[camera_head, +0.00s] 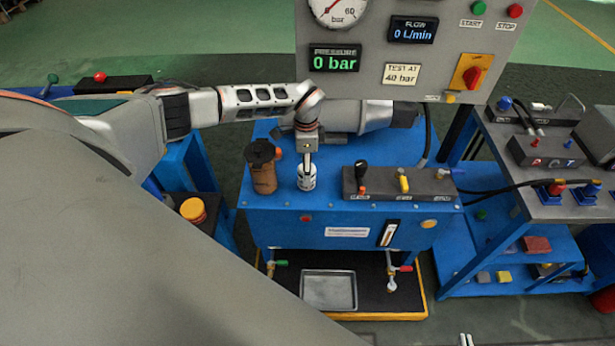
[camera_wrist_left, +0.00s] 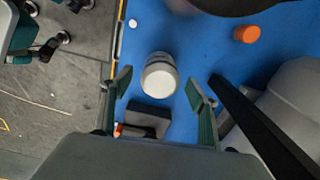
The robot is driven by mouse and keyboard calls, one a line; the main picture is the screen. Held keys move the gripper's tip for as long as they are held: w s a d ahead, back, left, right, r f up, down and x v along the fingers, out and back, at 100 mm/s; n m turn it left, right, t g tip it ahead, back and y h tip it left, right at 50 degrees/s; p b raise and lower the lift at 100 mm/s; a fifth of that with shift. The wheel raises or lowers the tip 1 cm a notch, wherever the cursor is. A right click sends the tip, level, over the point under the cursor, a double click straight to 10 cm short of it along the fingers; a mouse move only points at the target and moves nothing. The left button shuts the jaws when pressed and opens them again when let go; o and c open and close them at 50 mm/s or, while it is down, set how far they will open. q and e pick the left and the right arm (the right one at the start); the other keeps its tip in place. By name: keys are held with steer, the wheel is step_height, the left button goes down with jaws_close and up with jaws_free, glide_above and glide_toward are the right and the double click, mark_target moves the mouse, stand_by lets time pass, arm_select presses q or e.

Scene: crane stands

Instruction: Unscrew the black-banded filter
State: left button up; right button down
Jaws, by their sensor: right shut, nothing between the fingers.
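A white filter (camera_head: 306,183) stands upright on the blue power unit's top, with dark marks around its side. It also shows in the left wrist view (camera_wrist_left: 160,76), with a dark band near its far end. My left gripper (camera_head: 307,166) points down directly over it. In the left wrist view its two fingers (camera_wrist_left: 158,92) are spread apart, one on each side of the filter, with gaps visible. I cannot tell how far down the fingers reach. My right gripper (camera_head: 467,341) shows only its pale tips at the bottom edge, together and empty.
A brown cylinder with a black knob (camera_head: 263,172) stands close left of the filter. A black valve block (camera_head: 402,185) with levers is to its right. The gauge panel (camera_head: 410,50) rises behind. A metal tray (camera_head: 329,290) lies below in front.

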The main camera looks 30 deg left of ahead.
arm_select(q)
steer(key=shift+c, duration=0.8)
